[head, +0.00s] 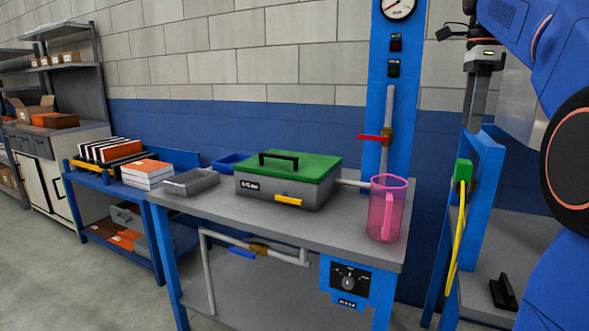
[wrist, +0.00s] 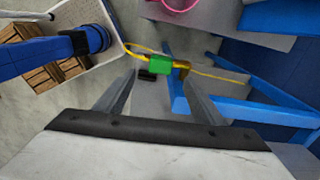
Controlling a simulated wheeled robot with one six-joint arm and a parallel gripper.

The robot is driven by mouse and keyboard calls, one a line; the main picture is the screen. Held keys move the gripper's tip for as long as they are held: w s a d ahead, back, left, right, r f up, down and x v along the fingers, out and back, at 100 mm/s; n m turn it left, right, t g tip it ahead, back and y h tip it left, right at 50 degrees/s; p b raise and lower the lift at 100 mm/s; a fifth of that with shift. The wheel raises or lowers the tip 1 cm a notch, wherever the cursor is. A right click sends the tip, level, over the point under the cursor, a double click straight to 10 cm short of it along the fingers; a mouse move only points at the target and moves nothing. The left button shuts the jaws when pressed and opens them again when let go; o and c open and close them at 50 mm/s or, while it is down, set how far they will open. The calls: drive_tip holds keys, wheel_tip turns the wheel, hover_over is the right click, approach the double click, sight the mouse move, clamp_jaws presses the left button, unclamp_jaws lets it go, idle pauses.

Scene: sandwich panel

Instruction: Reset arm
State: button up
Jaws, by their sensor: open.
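My gripper (head: 470,122) hangs downward at the right of the head view, beside a blue frame post. In the wrist view its two grey fingers (wrist: 158,82) stand wide apart with nothing held between them. A green block (head: 462,170) with a yellow cable (head: 456,240) is below the fingertips in the head view. In the wrist view the green block (wrist: 159,66) shows beyond and between the fingertips, apart from them as far as I can tell. My blue arm fills the right edge of the head view.
A grey workbench (head: 330,235) holds a green-lidded box (head: 290,165), a pink pitcher (head: 387,210) and a grey tray (head: 191,182). A blue panel with a gauge (head: 398,6) and a red-handled valve (head: 374,137) stands behind. A black holder (head: 503,292) lies at lower right. Floor at left is clear.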

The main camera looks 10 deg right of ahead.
drive_tip(key=s+a+f+n+t, duration=0.1)
drive_tip(key=s+a+f+n, duration=0.5)
drive_tip(key=f, duration=0.7)
drive_tip(key=s+a+f+n+t, duration=0.2)
drive_tip(key=s+a+f+n, duration=0.4)
drive_tip(key=f, duration=0.7)
drive_tip(key=s+a+f+n+t, duration=0.1)
drive_tip(key=s+a+f+n, duration=0.5)
drive_tip(key=s+f+n, duration=0.3)
wheel_tip(320, 180, down, 4)
drive_tip(key=n, duration=0.3)
drive_tip(key=shift+s+f+t, duration=0.2)
drive_tip(key=shift+s+t, duration=0.15)
drive_tip(key=shift+t, duration=0.05)
